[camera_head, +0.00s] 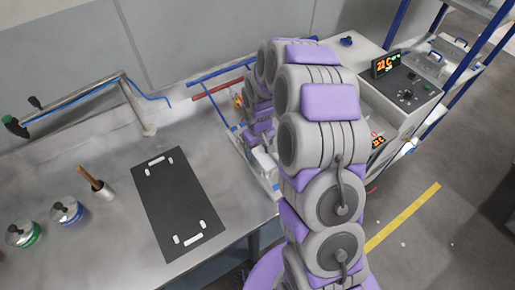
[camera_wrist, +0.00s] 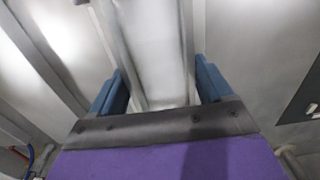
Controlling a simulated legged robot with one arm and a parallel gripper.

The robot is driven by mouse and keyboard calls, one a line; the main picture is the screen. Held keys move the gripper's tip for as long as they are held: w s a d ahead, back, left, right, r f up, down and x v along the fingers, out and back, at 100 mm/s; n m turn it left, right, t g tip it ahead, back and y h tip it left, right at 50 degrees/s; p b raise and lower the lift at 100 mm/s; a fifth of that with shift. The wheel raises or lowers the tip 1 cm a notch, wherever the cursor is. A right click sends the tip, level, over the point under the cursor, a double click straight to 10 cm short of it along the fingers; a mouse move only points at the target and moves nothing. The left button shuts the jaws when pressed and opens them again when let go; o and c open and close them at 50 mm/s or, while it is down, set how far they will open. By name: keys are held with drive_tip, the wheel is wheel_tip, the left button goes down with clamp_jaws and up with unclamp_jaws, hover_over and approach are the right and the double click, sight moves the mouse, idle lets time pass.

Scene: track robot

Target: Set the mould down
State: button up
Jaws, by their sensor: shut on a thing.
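In the wrist view, my gripper (camera_wrist: 160,72) has its two blue fingers on either side of a pale grey metallic piece, which appears to be the mould (camera_wrist: 150,45). It extends away from the palm, and its far end runs out of the frame. In the head view my arm hides the gripper, and I cannot clearly make out the mould there. A black mat (camera_head: 178,207) with white marks near its two ends lies on the grey worktop, to the left of my arm. Nothing stands on it.
On the worktop (camera_head: 110,235) left of the mat stand a wooden-handled tool in a metal cup (camera_head: 104,190), a blue-banded jar (camera_head: 67,211) and a green-banded jar (camera_head: 22,233). A pipe arm (camera_head: 80,95) stands behind. A machine with a lit display (camera_head: 386,64) is right.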

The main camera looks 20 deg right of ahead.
sight(258, 152)
drive_tip(key=shift+d, duration=0.3)
drive_tip(key=o, duration=1.5)
drive_tip(key=shift+d, duration=0.1)
drive_tip(key=shift+o, duration=0.5)
drive_tip(key=shift+a+r, duration=0.1)
drive_tip(key=shift+a, duration=0.45)
drive_tip(key=shift+w+d+r, duration=0.1)
drive_tip(key=shift+d+r, duration=0.15)
drive_tip(key=shift+r, duration=0.35)
drive_tip(key=s+r+p, duration=0.1)
drive_tip(key=s+r, duration=0.2)
drive_tip(key=r, duration=0.5)
drive_tip(key=s+r+p, duration=0.1)
drive_tip(key=s+r, duration=0.2)
drive_tip(key=r, duration=0.5)
drive_tip(key=s+r+m+g, duration=0.1)
drive_tip(key=s+r, duration=0.3)
drive_tip(key=s, duration=1)
drive_tip(key=s+r+m, duration=0.2)
drive_tip(key=s+r, duration=0.2)
drive_tip(key=s, duration=1)
drive_tip(key=shift+s+r+m+g, duration=0.2)
drive_tip(key=shift+m+g, duration=0.1)
drive_tip(key=shift+g, duration=0.1)
